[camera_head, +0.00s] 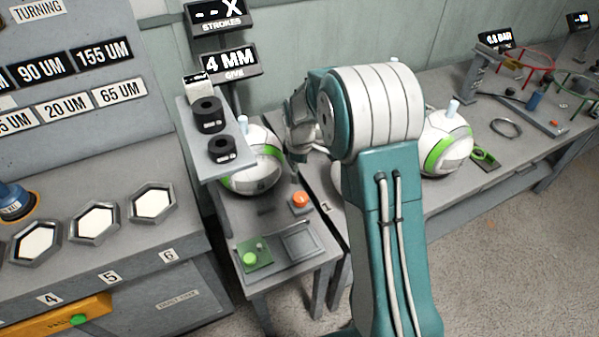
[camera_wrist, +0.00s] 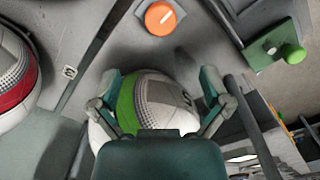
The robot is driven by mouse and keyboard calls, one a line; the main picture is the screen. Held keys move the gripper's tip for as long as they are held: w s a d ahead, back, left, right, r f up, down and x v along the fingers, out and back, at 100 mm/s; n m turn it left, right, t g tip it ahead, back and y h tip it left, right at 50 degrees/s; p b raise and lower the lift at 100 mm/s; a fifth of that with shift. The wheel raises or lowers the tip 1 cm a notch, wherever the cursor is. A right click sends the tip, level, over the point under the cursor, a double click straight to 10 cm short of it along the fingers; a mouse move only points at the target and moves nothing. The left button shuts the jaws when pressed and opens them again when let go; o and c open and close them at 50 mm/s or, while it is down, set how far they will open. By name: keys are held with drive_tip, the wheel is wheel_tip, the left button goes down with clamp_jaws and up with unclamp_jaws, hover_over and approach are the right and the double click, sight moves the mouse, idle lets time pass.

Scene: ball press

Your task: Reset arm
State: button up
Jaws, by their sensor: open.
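My gripper (camera_wrist: 162,84) is open in the wrist view, one finger at each side of a white ball with a green band (camera_wrist: 158,100). I cannot tell whether the fingers touch it. In the head view, my bent arm covers most of my gripper. There, a white ball with a green band (camera_head: 262,172) sits beside my wrist, under a grey bracket with black weights (camera_head: 208,115). A second ball with a green band (camera_head: 446,142) stands on the bench right of my arm.
An orange knob (camera_head: 300,201) and a green knob (camera_head: 250,259) are on the narrow table. The wrist view shows a ball with a red band (camera_wrist: 14,80) at left. Hexagonal trays (camera_head: 94,222) line the left bench. The floor (camera_head: 510,250) at right is clear.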

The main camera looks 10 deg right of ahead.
drive_tip(key=s+r+m+t, duration=0.1)
drive_tip(key=s+r+m, duration=0.3)
drive_tip(key=r, duration=0.6)
drive_tip(key=s+r+m+t, duration=0.2)
drive_tip(key=s+r, duration=0.3)
drive_tip(key=s, duration=0.7)
drive_tip(key=s+r+m+t, duration=0.2)
drive_tip(key=s+r+m, duration=0.3)
drive_tip(key=s, duration=0.8)
drive_tip(key=shift+s+r+t, duration=0.2)
drive_tip(key=shift+r+t, duration=0.1)
drive_tip(key=shift+r, duration=0.4)
